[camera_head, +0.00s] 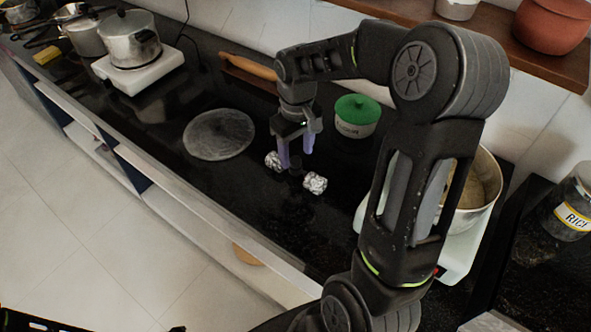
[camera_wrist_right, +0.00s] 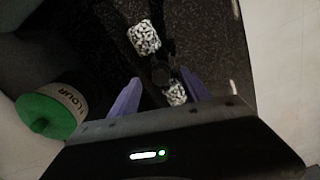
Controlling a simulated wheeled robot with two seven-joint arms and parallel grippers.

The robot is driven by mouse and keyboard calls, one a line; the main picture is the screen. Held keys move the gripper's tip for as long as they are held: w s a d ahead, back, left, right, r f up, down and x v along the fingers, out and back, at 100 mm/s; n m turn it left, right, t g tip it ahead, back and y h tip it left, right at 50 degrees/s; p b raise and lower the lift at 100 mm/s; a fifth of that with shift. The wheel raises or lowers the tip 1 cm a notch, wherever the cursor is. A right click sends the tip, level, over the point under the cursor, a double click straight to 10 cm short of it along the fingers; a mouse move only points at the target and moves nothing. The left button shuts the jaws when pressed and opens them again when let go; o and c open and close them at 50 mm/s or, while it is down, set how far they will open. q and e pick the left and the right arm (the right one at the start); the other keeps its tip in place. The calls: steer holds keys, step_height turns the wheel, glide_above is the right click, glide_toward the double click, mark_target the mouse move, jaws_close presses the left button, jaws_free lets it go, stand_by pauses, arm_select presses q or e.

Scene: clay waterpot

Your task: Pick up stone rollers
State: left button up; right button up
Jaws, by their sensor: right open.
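The stone rollers are two black-and-white speckled cylinders, one on the left (camera_head: 272,160) and one on the right (camera_head: 314,183), with a dark piece between them on the black counter. In the right wrist view one speckled cylinder (camera_wrist_right: 144,38) lies beyond the fingers and the other (camera_wrist_right: 176,96) is near the right finger, partly hidden by my gripper. My right gripper (camera_head: 296,160) points down over the rollers, its purple fingers apart on either side of the dark middle. I cannot tell whether the fingers touch it.
A green-lidded flour jar (camera_head: 357,115) stands right of the gripper. A round grey stone slab (camera_head: 219,135) lies to the left. A wooden rolling pin (camera_head: 250,67) is behind. A large pot (camera_head: 474,190) stands at right. The counter's front edge (camera_head: 215,215) is close by.

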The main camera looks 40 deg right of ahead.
mark_target(296, 159)
step_height(296, 159, down, 5)
steer(key=shift+w+f+p, duration=0.1)
steer(key=shift+p, duration=0.5)
steer(key=shift+c, duration=0.3)
jaws_close()
stand_by(0.5)
stand_by(0.9)
